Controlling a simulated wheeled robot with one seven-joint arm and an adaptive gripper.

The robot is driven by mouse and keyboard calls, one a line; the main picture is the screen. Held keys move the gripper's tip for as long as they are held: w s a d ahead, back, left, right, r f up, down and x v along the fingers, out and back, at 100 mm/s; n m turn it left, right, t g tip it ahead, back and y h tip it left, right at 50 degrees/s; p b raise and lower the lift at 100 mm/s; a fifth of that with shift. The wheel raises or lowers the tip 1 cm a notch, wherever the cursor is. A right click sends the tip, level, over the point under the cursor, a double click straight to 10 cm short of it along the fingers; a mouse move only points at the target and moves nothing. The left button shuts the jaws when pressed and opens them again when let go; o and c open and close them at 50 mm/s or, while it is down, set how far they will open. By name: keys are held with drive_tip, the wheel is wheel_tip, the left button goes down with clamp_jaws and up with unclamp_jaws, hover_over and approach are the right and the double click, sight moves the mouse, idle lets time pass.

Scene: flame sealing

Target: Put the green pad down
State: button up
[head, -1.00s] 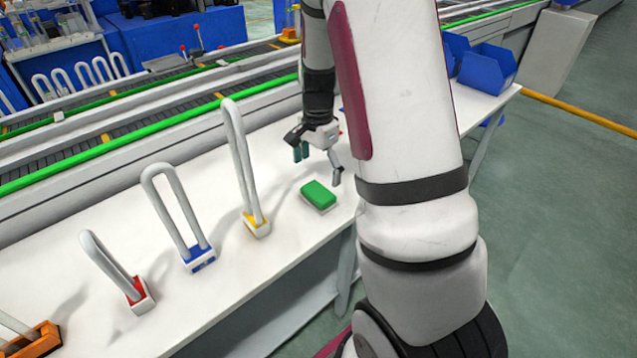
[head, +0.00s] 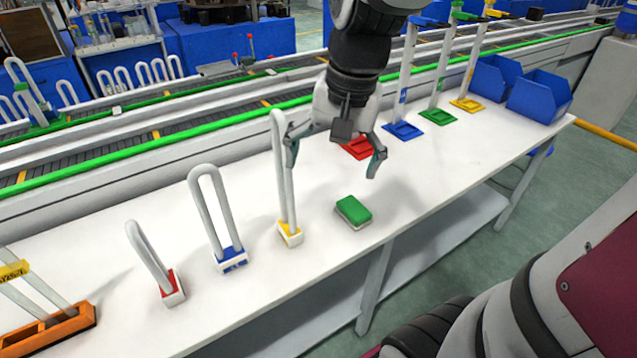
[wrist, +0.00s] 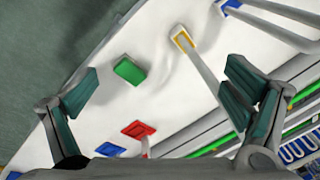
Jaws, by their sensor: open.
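The green pad (head: 353,210) lies flat on the white table, near its front edge, with a pale underside showing. In the wrist view the green pad (wrist: 129,70) lies on the table ahead of the fingers, apart from both. My gripper (head: 333,165) is open and empty, raised above the table, up and to the left of the pad in the head view. In the wrist view its two fingers (wrist: 157,95) are spread wide with nothing between them touching.
A tall loop on a yellow base (head: 290,235) stands just left of the pad. Loops on blue (head: 232,260) and red (head: 173,288) bases stand further left. Red (head: 356,150), blue (head: 404,131) and other stands are behind right. Blue bins (head: 540,97) sit far right.

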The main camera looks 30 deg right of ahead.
drive_tip(key=s+a+r+n, duration=0.1)
drive_tip(key=s+a+n, duration=0.1)
drive_tip(key=s+n, duration=0.2)
drive_tip(key=s+a+r+n+t, duration=0.1)
drive_tip(key=s+a+n, duration=0.2)
drive_tip(key=s, duration=0.5)
drive_tip(key=shift+s+a+r+n+h, duration=0.2)
drive_tip(key=shift+s+a+n+h, duration=0.15)
drive_tip(key=shift+n, duration=0.15)
drive_tip(key=shift+r, duration=0.1)
wheel_tip(320, 180, up, 3)
drive_tip(key=shift+f+t+p, duration=0.2)
drive_tip(key=shift+t+p, duration=0.3)
drive_tip(key=shift+p, duration=0.6)
